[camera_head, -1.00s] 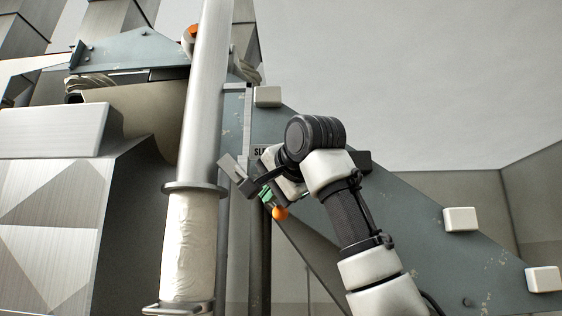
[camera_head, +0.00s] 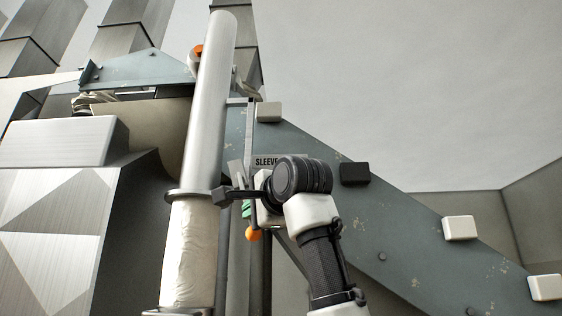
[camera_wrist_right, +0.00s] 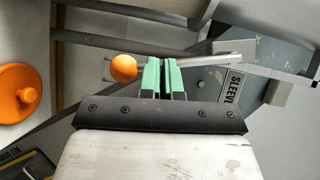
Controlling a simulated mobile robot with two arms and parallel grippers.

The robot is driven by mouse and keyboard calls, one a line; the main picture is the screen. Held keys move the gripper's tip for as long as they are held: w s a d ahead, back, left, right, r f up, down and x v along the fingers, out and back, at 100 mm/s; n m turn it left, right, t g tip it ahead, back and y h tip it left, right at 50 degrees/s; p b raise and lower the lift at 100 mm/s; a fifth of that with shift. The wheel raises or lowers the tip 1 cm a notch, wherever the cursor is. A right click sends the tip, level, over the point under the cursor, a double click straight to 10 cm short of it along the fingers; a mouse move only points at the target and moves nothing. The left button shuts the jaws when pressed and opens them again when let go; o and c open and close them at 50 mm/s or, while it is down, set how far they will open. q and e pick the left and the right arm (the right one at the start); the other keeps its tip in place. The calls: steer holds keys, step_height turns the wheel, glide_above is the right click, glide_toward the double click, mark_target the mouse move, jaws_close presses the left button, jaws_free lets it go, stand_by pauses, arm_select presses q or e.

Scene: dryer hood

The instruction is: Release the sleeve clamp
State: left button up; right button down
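The clamp lever ends in an orange ball (camera_head: 253,234), just right of the upright metal pipe (camera_head: 207,110). A pale fabric sleeve (camera_head: 189,255) covers the lower pipe below a metal collar (camera_head: 195,194). My right gripper (camera_head: 246,209) is at the lever beside the collar. In the wrist view the green fingers of my right gripper (camera_wrist_right: 162,76) are close together, right of the orange ball (camera_wrist_right: 123,68), and look shut on the lever; the exact contact is hidden. A pale bar (camera_wrist_right: 215,60) runs right from behind them. My left gripper is not in view.
A blue-grey sloping plate (camera_head: 390,240) with pale blocks (camera_head: 460,228) and a black block (camera_head: 354,173) stands behind my arm. A SLEEVE label (camera_head: 266,161) is partly covered. A large orange knob (camera_wrist_right: 18,92) shows at left in the wrist view. Faceted metal stands left.

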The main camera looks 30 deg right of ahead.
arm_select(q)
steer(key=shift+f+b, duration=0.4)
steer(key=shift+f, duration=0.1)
arm_select(e)
steer(key=shift+w+a+f+m+t, duration=0.25)
steer(key=shift+w+a+m+t, duration=0.1)
steer(key=shift+m, duration=0.15)
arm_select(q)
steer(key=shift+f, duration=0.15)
arm_select(e)
steer(key=shift+w+a, duration=0.15)
steer(key=shift+a, duration=0.05)
steer(key=shift+d, duration=0.1)
